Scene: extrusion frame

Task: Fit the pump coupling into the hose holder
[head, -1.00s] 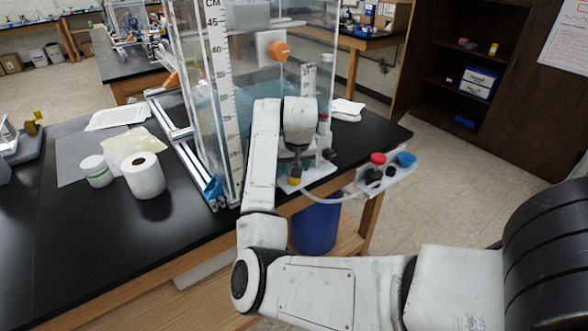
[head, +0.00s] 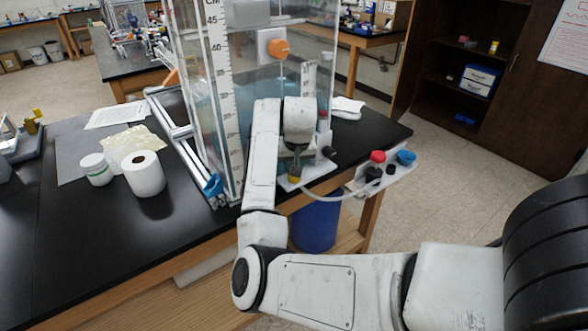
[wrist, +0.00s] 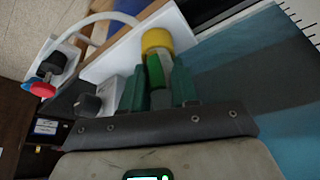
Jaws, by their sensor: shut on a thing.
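My gripper (wrist: 158,88) is shut on a green piece (wrist: 156,70), taken to be the pump coupling, between its two dark green fingers. A yellow ring (wrist: 157,40) sits at the far end of this piece, against a white plate (wrist: 112,58). I cannot tell whether the ring belongs to the coupling or the hose holder, or how deep the piece sits. In the head view my gripper (head: 296,165) points down at the front of the clear tank, the yellow ring (head: 294,178) just below it. My wrist hides most of the coupling there.
A pale hose (head: 340,196) loops right to a white panel (head: 400,177) with red, black and blue knobs. A black knob (wrist: 88,104) stands close left of my fingers. The water tank (head: 204,100) stands behind.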

